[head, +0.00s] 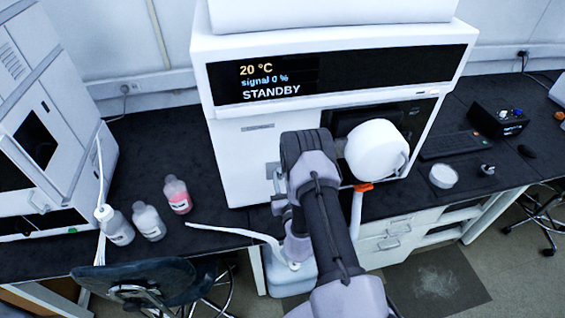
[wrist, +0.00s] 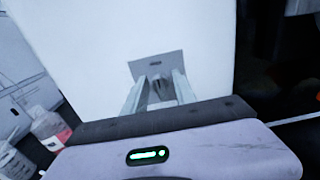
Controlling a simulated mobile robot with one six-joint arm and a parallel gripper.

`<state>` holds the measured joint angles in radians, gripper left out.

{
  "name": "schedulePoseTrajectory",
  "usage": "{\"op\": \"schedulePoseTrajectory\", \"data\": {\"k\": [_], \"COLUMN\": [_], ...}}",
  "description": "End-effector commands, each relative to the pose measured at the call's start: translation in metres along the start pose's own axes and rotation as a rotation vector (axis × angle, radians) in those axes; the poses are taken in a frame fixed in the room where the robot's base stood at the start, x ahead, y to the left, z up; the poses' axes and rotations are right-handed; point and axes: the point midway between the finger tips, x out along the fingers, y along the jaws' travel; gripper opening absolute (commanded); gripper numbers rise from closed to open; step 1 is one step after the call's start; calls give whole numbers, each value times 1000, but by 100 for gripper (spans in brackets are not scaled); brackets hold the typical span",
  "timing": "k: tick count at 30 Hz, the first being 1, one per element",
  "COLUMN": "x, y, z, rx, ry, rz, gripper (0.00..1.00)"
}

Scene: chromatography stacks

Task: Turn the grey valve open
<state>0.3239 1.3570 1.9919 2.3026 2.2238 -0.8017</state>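The grey valve (wrist: 156,88) is a small knob on a dark grey plate (wrist: 158,66) on the white front of the instrument (head: 240,165). In the wrist view my gripper (wrist: 158,84) points at this plate, its two pale fingers on either side of the valve. The fingers are apart, and gaps seem to show between them and the knob; I cannot tell whether either touches it. In the head view my arm hides the valve and most of the gripper. The instrument's display (head: 270,80) reads 20 °C, signal 0 %, STANDBY.
Several bottles, one with pink liquid (head: 177,195), stand on the dark bench to the left. A white round dish (head: 443,176), a keyboard (head: 450,145) and a black box (head: 497,119) are to the right. A chair (head: 140,284) stands at the front left.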

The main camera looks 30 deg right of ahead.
Motion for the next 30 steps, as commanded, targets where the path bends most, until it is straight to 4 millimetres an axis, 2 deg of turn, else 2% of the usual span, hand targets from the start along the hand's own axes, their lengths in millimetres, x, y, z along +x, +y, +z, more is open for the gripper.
{"op": "schedulePoseTrajectory", "data": {"k": [12,13,18,30], "x": [-1,-1,-1,-1], "y": [3,3,3,3], "z": [0,0,0,0], "rx": [0,0,0,32], "ry": [0,0,0,-1], "rz": [-3,-3,-3,-2], "gripper": [33,31,0,0]}}
